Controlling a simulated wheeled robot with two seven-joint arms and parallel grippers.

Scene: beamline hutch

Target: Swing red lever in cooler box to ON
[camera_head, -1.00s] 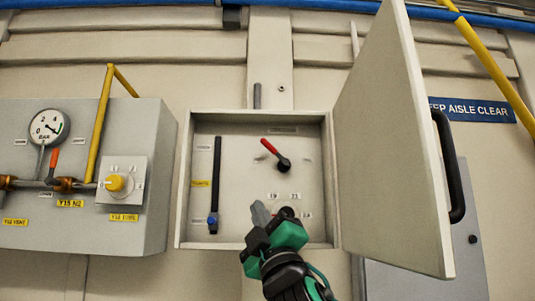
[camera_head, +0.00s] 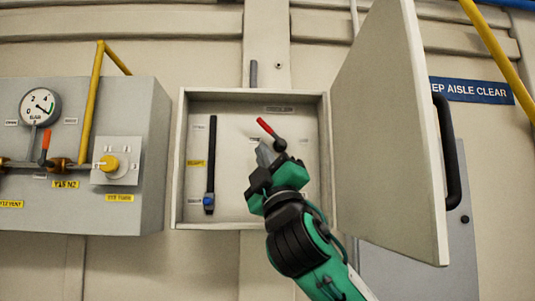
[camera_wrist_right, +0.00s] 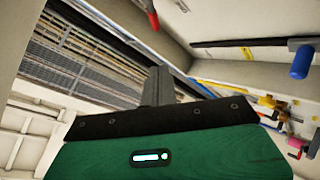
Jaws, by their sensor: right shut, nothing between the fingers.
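The cooler box (camera_head: 326,160) stands open on the wall in the head view. The red lever (camera_head: 265,127) is on its back panel, its red handle pointing up and left from a black pivot. It also shows at the top of the right wrist view (camera_wrist_right: 152,16). My right gripper (camera_head: 265,153) is shut and empty, its fingertips just below and left of the pivot. I cannot tell whether they touch the lever. The fingers also show in the wrist view (camera_wrist_right: 158,86). The gripper hides the lower panel, and the labels beside the lever are too small to read. My left gripper is out of view.
The box door (camera_head: 385,140) is swung wide on the right, with a black handle (camera_head: 448,150). A black slotted strip (camera_head: 212,150) with a blue knob (camera_head: 208,202) is at the box's left. A grey gas panel (camera_head: 140,205) with gauge and yellow pipe stands further left.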

